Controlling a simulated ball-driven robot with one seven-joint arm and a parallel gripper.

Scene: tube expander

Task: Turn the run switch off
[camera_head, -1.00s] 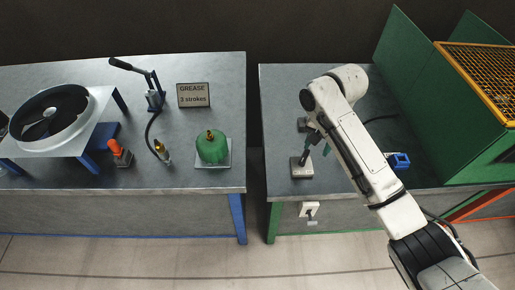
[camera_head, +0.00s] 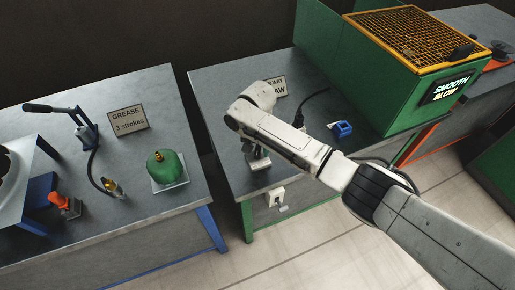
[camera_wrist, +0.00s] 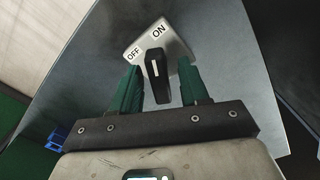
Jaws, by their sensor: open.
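The run switch is a pale plate (camera_wrist: 178,44) marked OFF and ON, with a black knob (camera_wrist: 154,76) that carries a white line. The line points up the wrist picture, towards ON. My gripper (camera_wrist: 159,82) is open, with one green finger on each side of the knob; I cannot tell whether either finger touches it. In the head view the switch plate (camera_head: 258,164) lies near the front edge of the right-hand bench, and my gripper (camera_head: 255,152) is over it, mostly hidden by my wrist.
The metal bench (camera_head: 215,85) is mostly clear around the switch. A blue block (camera_head: 342,129) and a green machine with a yellow grille (camera_head: 415,35) stand to the right. A partly hidden sign (camera_head: 280,86) stands behind. A white box (camera_head: 272,197) is on the bench front.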

